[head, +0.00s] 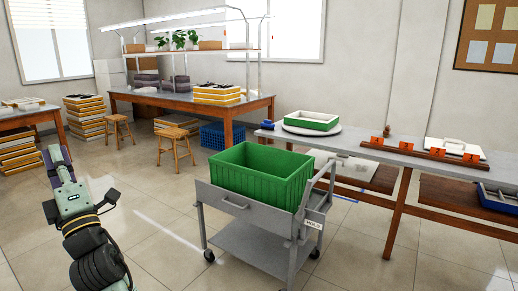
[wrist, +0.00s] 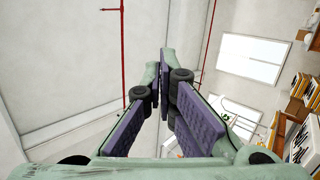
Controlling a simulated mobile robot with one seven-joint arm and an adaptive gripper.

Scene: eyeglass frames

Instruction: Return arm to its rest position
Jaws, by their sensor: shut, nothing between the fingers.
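My arm stands upright at the left of the head view, with my gripper (head: 57,158) at its top, pointing up. It is clear of the furniture around it. In the wrist view my gripper (wrist: 163,62) shows its green fingers with purple pads, converging to meet at the tips. Nothing is held between them. Past the fingers, the wrist view shows a pale wall or ceiling, red pipes and a bright window.
A grey cart (head: 245,205) carrying a green crate (head: 262,180) stands to the right of my arm. A workbench (head: 180,102), wooden stools (head: 175,135) and stacked trays (head: 88,125) are behind. A long table (head: 400,155) stands at right. The floor beside my arm is clear.

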